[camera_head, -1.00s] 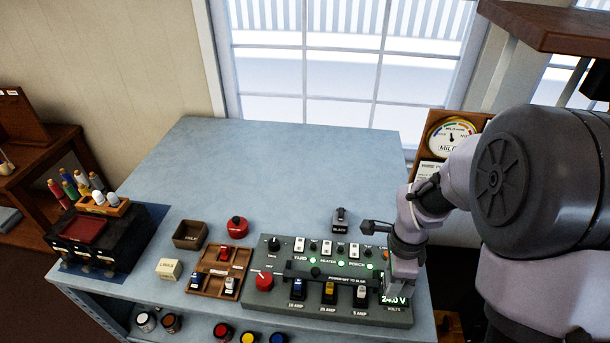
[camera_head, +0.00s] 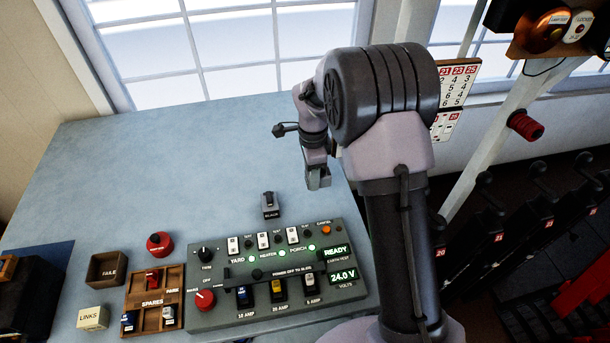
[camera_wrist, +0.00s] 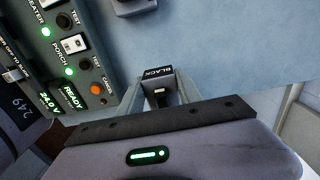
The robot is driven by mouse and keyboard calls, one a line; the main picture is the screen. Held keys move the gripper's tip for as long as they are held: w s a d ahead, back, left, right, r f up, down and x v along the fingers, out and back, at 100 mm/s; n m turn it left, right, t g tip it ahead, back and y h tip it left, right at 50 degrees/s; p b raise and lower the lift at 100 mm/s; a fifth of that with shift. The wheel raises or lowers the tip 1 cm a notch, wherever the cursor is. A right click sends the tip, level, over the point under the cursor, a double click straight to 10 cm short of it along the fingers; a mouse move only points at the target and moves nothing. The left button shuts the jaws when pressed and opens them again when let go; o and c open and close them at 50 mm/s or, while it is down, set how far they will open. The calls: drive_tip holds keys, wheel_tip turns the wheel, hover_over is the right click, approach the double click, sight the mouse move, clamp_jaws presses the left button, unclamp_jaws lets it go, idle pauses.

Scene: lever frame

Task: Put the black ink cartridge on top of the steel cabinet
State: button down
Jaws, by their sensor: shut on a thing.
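My gripper (camera_head: 318,182) hangs above the blue tabletop, right of and behind the control panel. In the wrist view its fingers (camera_wrist: 158,100) close on a small dark piece labelled BLACK, the black ink cartridge (camera_wrist: 158,74). In the head view I cannot make the held piece out. A separate dark block (camera_head: 270,206), also with a BLACK label, stands on the table behind the panel; it seems to show at the top of the wrist view (camera_wrist: 133,5). I cannot pick out a steel cabinet for certain.
The grey control panel (camera_head: 200,318) with switches lies at the front right of the table. A red pot (camera_head: 160,244), a FAILED box (camera_head: 107,268), a SPARES tray (camera_head: 152,311) and a LINKS block (camera_head: 93,317) stand left of it. Numbered levers (camera_head: 508,232) stand at the right.

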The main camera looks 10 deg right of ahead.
drive_tip(key=w, duration=0.1)
drive_tip(key=w+f, duration=0.1)
drive_tip(key=w, duration=0.3)
drive_tip(key=shift+w+f, duration=0.15)
drive_tip(key=shift+f, duration=0.2)
drive_tip(key=shift+f+b, duration=0.6)
drive_tip(key=shift+f, duration=2.2)
drive_tip(key=c, duration=0.8)
unclamp_jaws()
